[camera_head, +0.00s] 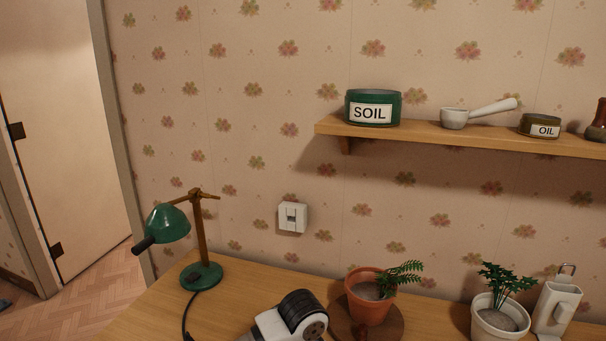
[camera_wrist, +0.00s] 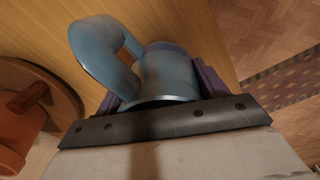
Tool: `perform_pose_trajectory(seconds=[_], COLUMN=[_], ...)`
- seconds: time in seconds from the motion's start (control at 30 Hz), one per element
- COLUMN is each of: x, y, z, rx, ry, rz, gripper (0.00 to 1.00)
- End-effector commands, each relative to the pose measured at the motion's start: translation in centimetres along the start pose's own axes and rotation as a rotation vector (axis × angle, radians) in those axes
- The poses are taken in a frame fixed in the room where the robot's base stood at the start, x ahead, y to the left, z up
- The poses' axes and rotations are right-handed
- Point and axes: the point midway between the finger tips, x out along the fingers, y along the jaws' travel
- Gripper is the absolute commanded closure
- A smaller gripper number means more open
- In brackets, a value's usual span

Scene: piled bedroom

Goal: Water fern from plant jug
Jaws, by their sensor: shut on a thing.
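A fern with narrow fronds (camera_head: 402,273) leans to the right out of a terracotta pot (camera_head: 368,307) on a round brown wooden board (camera_head: 392,328). Another leafy green plant (camera_head: 505,281) stands in a white pot (camera_head: 492,325) to its right. In the wrist view, my gripper (camera_wrist: 160,92) is shut on a blue jug (camera_wrist: 168,74), with purple finger pads on both sides of its body. The jug's handle (camera_wrist: 95,55) loops to the left. The jug's contents are hidden. The terracotta pot (camera_wrist: 14,140) and board (camera_wrist: 62,92) lie left of the jug in this view. The head view does not show the jug.
A green lamp (camera_head: 168,224) stands at the desk's (camera_head: 235,294) left. A white device (camera_head: 556,308) stands right of the white pot. Free floor shows beyond the desk edge.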

Motion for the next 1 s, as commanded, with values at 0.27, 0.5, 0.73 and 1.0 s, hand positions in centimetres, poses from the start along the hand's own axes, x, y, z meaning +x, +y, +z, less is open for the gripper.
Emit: perform_pose_trajectory(seconds=[0.27,0.5,0.73,1.0], x=[-0.2,-0.9,-1.5,-2.3], y=[0.0,0.0,0.0,0.0], z=[0.0,0.0,0.0,-0.1], rx=[0.000,0.000,0.001,0.000], ry=[0.002,0.001,0.001,0.002], rz=[0.002,0.002,0.001,0.002], gripper=[0.60,0.60,0.60,0.60])
